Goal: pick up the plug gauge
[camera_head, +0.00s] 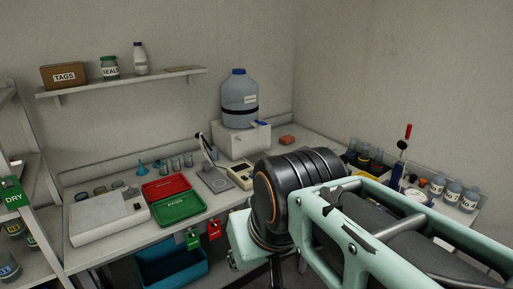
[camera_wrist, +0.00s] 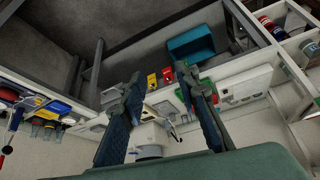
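I cannot pick out the plug gauge with certainty in either view. An upright slender item with a red top and blue lower part (camera_head: 397,174) stands at the right of the bench in the head view; I cannot tell whether it is the gauge. My gripper (camera_wrist: 159,80) shows in the wrist view with its two dark fingers wide apart and nothing between them. The bench and floor lie beyond the fingers. In the head view my arm covers the front right of the bench and hides what lies behind it.
A red tray (camera_head: 167,186) and green PASS tray (camera_head: 181,207) lie beside a pale flat box (camera_head: 108,217). A large blue bottle (camera_head: 239,98) stands on a white block at the back. Several labelled jars (camera_head: 452,191) stand at the right. A blue bin (camera_head: 171,263) is below the bench.

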